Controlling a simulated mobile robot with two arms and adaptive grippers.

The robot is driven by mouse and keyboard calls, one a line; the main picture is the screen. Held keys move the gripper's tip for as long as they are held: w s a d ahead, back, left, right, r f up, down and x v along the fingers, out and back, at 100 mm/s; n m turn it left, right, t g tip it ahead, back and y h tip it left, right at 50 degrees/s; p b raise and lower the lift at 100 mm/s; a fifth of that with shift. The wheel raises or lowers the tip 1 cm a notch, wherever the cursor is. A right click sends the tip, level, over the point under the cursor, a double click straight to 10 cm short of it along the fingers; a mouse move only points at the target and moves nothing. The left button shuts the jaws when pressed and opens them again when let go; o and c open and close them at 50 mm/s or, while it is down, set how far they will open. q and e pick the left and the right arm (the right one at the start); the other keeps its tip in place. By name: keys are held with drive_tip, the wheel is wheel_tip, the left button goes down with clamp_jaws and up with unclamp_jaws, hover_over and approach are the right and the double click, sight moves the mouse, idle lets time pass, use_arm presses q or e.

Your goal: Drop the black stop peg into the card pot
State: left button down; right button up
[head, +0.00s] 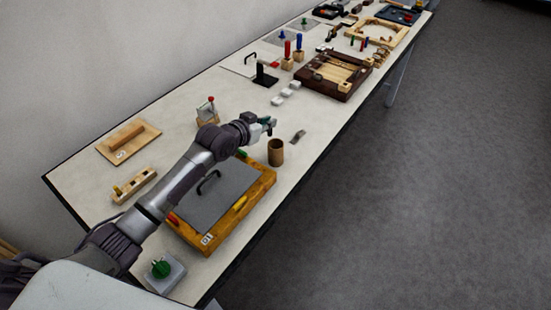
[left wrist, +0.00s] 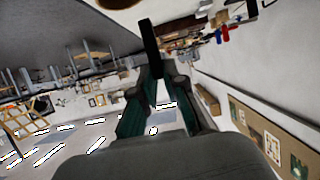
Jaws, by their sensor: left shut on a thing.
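The black stop peg (left wrist: 150,48) is a dark bar between the fingertips of my left gripper (left wrist: 152,88) in the left wrist view, sticking out beyond them. In the head view my left gripper (head: 269,124) is above the table, just behind and slightly left of the card pot. The peg is too small to make out clearly there. The card pot (head: 276,153) is a brown, open-topped cylinder standing upright near the table's front edge; its inside is dark. A brown round edge at the top of the left wrist view may be the pot. My right gripper is not in view.
A wooden tray (head: 263,190) with a grey handled panel (head: 222,192) lies left of the pot, under my arm. A small grey piece (head: 298,136) lies right of the pot. White blocks (head: 287,92) and a dark wooden box (head: 334,86) stand farther along the table.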

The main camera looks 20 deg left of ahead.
use_arm(q)
drive_tip(key=c, duration=1.2)
unclamp_jaws()
drive_tip(key=shift+o, duration=0.3)
drive_tip(key=shift+s, duration=0.1)
drive_tip(key=v, duration=1.2)
